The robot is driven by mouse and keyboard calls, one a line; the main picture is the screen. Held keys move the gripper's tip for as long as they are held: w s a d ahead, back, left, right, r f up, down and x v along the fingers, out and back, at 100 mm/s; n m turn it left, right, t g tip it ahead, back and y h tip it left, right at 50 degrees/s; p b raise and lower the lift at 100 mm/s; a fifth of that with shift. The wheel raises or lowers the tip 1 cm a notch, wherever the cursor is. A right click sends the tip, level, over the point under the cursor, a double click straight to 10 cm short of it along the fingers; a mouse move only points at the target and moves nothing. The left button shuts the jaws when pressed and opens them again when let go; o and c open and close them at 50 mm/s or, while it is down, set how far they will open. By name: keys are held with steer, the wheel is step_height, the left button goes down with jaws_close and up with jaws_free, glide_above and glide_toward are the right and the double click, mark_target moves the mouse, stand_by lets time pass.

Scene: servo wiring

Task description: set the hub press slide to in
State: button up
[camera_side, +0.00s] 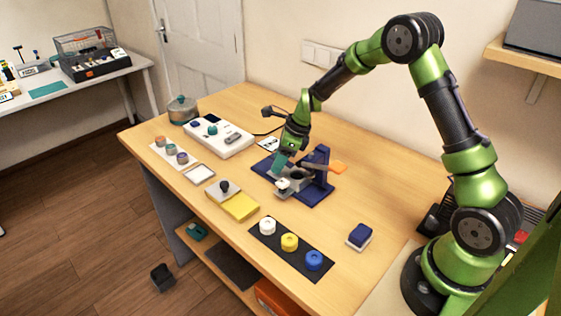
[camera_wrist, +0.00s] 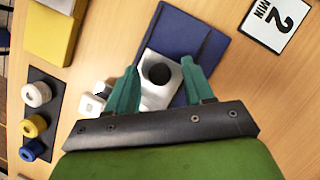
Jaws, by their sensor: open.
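The hub press stands mid-table in the side view, with a dark blue base (camera_side: 318,192), a blue upright (camera_side: 320,157) and an orange lever (camera_side: 338,167). A light grey block (camera_side: 297,183), apparently its slide, sits on the base with a small white piece at its front. In the wrist view the grey block (camera_wrist: 155,97) carries a round black spot, and the white piece (camera_wrist: 92,104) is at its left. My gripper (camera_wrist: 159,68) is open, its teal fingers either side of the grey block in the picture. Contact cannot be told. The body of my gripper hides the near part of the press.
White, yellow and blue spools lie on a black mat (camera_side: 270,240) in front. A yellow pad (camera_side: 240,207) is left of it, and a blue-and-white block (camera_side: 359,237) is at right. A white control box (camera_side: 219,138) stands behind left. A "2 MIN" card (camera_wrist: 270,20) lies beyond the press.

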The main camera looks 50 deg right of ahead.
steer(key=v, duration=1.7)
steer(key=shift+w+a, duration=0.15)
steer(key=shift+w+a+g+h, duration=1.4)
steer(key=shift+w+a+g, duration=0.65)
steer(key=shift+w, duration=0.9)
step_height(320, 180, down, 16)
steer(key=shift+a+r, duration=0.1)
steer(key=shift+c, duration=0.2)
jaws_close()
